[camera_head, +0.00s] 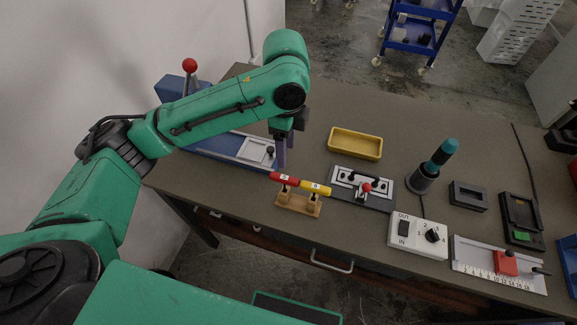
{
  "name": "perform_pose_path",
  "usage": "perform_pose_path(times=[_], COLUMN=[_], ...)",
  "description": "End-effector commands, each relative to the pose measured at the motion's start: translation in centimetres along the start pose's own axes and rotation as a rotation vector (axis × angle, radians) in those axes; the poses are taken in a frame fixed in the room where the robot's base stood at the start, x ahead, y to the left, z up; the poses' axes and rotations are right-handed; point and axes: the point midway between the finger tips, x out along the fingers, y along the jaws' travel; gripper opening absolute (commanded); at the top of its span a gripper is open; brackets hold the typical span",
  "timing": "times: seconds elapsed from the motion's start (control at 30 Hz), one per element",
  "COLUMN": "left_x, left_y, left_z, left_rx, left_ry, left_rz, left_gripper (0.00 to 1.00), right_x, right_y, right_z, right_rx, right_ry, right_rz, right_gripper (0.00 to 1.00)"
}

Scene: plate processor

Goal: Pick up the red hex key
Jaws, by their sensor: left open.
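The red hex key (284,179) lies on a small wooden stand (299,204), with only its red handle with a white label clearly visible. A yellow hex key (315,188) lies beside it on the same stand. My left gripper (281,163) is open and points down just above and behind the red handle. I cannot tell whether its fingers touch the handle; they appear empty. My right gripper is out of view.
A blue device (210,146) with a red-knobbed lever stands left, behind my left arm. A yellow tray (355,143), a clamp plate (361,187), a switch box (418,236) and a teal-handled tool (440,154) occupy the table's (310,120) right side.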

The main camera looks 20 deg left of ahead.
Motion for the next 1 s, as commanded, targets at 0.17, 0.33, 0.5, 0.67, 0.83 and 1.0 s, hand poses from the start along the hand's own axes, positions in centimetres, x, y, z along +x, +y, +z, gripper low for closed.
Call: perform_pose_path(times=[0.17, 0.33, 0.5, 0.67, 0.83, 1.0], left_x=[4.7, 7.0, 10.0, 11.9, 11.9, 11.8], left_y=[0.1, 0.1, 0.3, 0.2, 0.1, 0.1], left_z=[0.0, 0.0, 0.3, 0.3, 0.3, 0.2], left_rx=[-0.001, -0.001, -0.001, 0.000, 0.000, -0.001], left_ry=[-0.001, 0.001, 0.001, 0.002, 0.002, 0.002], left_rz=[0.003, 0.001, 0.000, -0.003, -0.004, -0.004], left_gripper=[0.60, 0.60, 0.60, 0.60, 0.56, 0.00], right_x=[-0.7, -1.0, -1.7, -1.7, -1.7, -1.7], right_y=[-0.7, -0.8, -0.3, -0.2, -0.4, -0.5], right_z=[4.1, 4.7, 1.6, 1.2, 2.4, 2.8], right_rx=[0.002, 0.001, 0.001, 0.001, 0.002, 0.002], right_ry=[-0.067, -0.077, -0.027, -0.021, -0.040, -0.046], right_rz=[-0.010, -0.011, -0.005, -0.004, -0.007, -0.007], right_gripper=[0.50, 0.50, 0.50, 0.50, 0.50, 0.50])
